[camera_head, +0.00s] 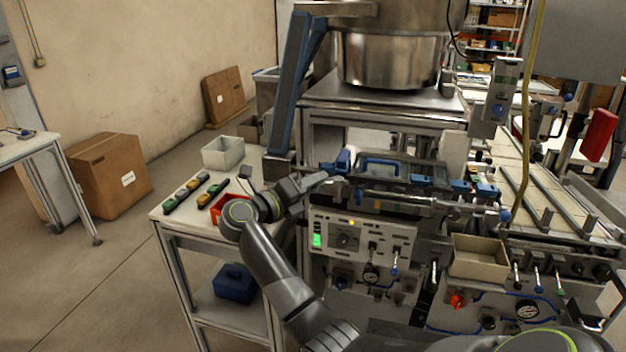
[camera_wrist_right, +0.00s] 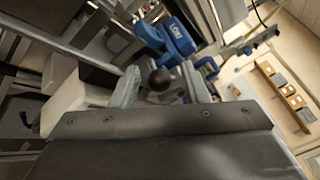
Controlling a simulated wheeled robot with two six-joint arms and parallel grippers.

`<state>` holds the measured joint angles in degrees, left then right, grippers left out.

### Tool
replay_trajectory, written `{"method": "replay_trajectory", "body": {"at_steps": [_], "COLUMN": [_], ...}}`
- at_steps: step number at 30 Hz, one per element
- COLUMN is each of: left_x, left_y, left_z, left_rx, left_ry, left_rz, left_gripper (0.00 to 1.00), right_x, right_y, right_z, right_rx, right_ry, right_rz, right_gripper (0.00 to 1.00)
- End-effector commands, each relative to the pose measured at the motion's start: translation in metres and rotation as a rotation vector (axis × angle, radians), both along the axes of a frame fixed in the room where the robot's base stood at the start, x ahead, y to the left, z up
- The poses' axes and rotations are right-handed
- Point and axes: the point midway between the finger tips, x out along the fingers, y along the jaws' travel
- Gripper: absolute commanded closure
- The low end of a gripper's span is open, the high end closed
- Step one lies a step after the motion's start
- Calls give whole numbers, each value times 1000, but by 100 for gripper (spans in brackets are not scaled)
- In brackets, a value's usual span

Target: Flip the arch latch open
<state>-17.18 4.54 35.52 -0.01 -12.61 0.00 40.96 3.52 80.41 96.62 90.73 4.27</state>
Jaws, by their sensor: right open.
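My right gripper (camera_head: 322,178) is at the left end of the machine's tape track. In the right wrist view its two open fingers (camera_wrist_right: 160,88) stand on either side of a small black ball knob (camera_wrist_right: 159,79); I cannot tell whether they touch it. A blue block with white lettering (camera_wrist_right: 180,38) lies just beyond the fingers; a blue block (camera_head: 343,160) also shows beside the gripper in the head view. I cannot pick out the arch latch for certain or tell its position. My left gripper is not in view.
A side table (camera_head: 172,214) at the left holds a grey bin (camera_head: 222,153), small coloured-ended parts and a red tray (camera_head: 228,207). A blue slanted post (camera_head: 290,85) rises behind the gripper. A steel bowl (camera_head: 390,60) stands above the track. A control panel (camera_head: 345,238) is below.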

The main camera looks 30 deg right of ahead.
Motion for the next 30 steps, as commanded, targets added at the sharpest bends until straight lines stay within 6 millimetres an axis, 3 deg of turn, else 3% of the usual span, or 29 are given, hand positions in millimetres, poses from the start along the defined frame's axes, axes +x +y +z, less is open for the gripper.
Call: {"method": "replay_trajectory", "body": {"at_steps": [10,20,30], "left_x": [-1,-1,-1], "left_y": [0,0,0], "left_z": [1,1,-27], "left_rx": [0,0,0], "left_ry": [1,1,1], "left_rz": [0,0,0], "left_gripper": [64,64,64], "right_x": [1,1,7], "right_y": [-4,-4,-7], "right_z": [0,0,-4], "right_rx": [0,0,-2], "right_ry": [1,0,-2], "right_rz": [0,0,-104], "right_gripper": [59,100,100]}}
